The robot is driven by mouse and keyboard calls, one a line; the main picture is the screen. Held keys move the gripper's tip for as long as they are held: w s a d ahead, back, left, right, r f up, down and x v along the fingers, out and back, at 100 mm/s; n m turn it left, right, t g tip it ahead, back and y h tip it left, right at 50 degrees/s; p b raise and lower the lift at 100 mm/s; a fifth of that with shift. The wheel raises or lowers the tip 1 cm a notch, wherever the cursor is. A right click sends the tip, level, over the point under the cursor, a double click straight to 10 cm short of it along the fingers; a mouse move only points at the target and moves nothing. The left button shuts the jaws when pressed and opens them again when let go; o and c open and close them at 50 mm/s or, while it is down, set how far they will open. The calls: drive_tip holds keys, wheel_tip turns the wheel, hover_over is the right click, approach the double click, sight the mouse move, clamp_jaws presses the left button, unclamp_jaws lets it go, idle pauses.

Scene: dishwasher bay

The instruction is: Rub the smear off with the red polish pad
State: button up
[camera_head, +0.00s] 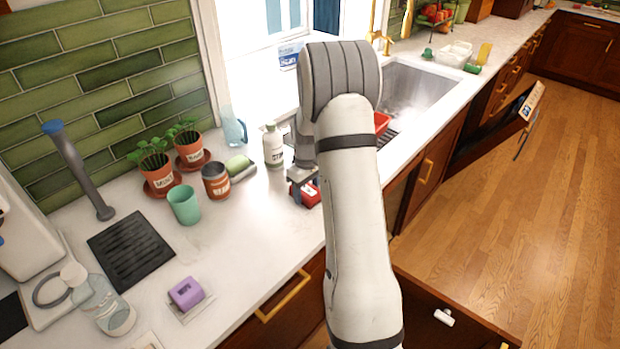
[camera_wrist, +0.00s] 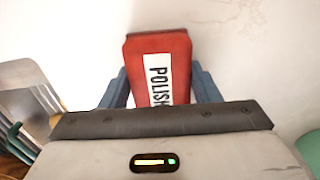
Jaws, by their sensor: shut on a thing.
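The red polish pad (camera_head: 310,196) is at the counter's front part, left of the sink. It shows in the wrist view (camera_wrist: 150,48) with a white label reading "POLIS…", its lower end hidden by my gripper body. My gripper (camera_head: 299,184) is shut on the pad, with a blue-grey finger on each side of it in the wrist view. The pad is close to the counter; I cannot tell if it touches. A faint brownish, speckled smear (camera_wrist: 240,12) lies on the white surface, beyond and right of the pad in the wrist view. My arm hides part of the counter in the head view.
A white bottle (camera_head: 273,147), a brown jar (camera_head: 216,182), a green-grey roll-shaped thing (camera_head: 241,168) and a teal cup (camera_head: 184,206) stand left of my gripper. Two potted plants are behind. The sink (camera_head: 415,88) is right. Bare counter lies front left of the pad.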

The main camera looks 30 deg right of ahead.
drive_tip(key=shift+s+a, duration=0.35)
drive_tip(key=shift+a, duration=0.4)
drive_tip(key=shift+a+r, duration=0.1)
drive_tip(key=shift+r, duration=0.2)
wheel_tip(320, 180, up, 2)
drive_tip(key=shift+r+p, duration=0.1)
drive_tip(key=shift+p, duration=0.4)
drive_tip(key=shift+r+p, duration=1.5)
drive_tip(key=shift+r, duration=1.2)
drive_tip(key=shift+s+f, duration=0.1)
drive_tip(key=shift+f, duration=0.05)
